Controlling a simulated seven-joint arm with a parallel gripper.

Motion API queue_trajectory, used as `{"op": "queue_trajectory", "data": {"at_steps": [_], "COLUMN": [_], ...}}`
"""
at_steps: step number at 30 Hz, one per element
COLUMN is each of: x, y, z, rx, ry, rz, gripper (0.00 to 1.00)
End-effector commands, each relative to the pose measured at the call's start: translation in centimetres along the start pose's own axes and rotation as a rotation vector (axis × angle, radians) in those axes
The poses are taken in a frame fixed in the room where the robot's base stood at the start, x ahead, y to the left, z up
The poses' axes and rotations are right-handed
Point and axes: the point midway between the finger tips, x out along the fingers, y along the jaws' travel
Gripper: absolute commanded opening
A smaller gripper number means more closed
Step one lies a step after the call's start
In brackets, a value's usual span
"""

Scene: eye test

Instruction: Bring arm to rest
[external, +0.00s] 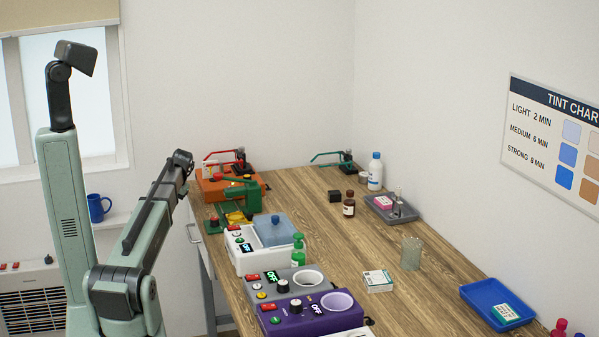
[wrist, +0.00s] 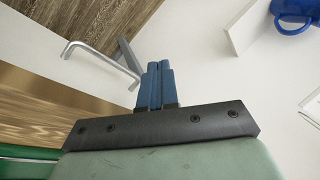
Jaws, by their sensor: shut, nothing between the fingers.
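My gripper (wrist: 154,70) shows in the wrist view with its blue fingers together and nothing between them. It is near a metal bar handle (wrist: 100,48) on a white panel, with a visible gap in the picture; their distance in depth is unclear. In the external view my green arm rises from the lower left, its dark upper end beside the far left side of the wooden worktop (external: 385,262). I cannot make out the fingers in that view.
A blue mug (external: 97,208) stands on the sill at left. An orange device (external: 215,188), a white device (external: 250,262) and a purple device (external: 300,318) line the worktop's left side. Bottles, a glass beaker (external: 411,253) and a blue tray (external: 490,296) stand farther right.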

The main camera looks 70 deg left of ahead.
Motion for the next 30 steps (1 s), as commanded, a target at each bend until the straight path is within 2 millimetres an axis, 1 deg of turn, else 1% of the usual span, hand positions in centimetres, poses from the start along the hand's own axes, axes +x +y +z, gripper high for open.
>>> {"op": "queue_trajectory", "data": {"at_steps": [1, 3, 6, 9, 12, 18, 24, 30], "x": [1.8, 3.9, 6.5, 8.8, 11.0, 15.0, 18.6, 21.6], "y": [0.4, 0.6, 0.8, 1.1, 1.4, 2.0, 2.7, 3.4], "z": [3.9, 7.0, 10.3, 12.8, 14.6, 17.2, 19.7, 22.2], "rx": [0.057, 0.139, 0.238, 0.321, 0.389, 0.507, 0.626, 0.755], "ry": [-0.023, -0.054, -0.102, -0.156, -0.212, -0.321, -0.426, -0.524], "rz": [-0.020, -0.050, -0.092, -0.133, -0.176, -0.266, -0.355, -0.444], "gripper": [0.00, 0.00, 0.00, 0.00, 0.00, 0.00, 0.00, 0.00]}}
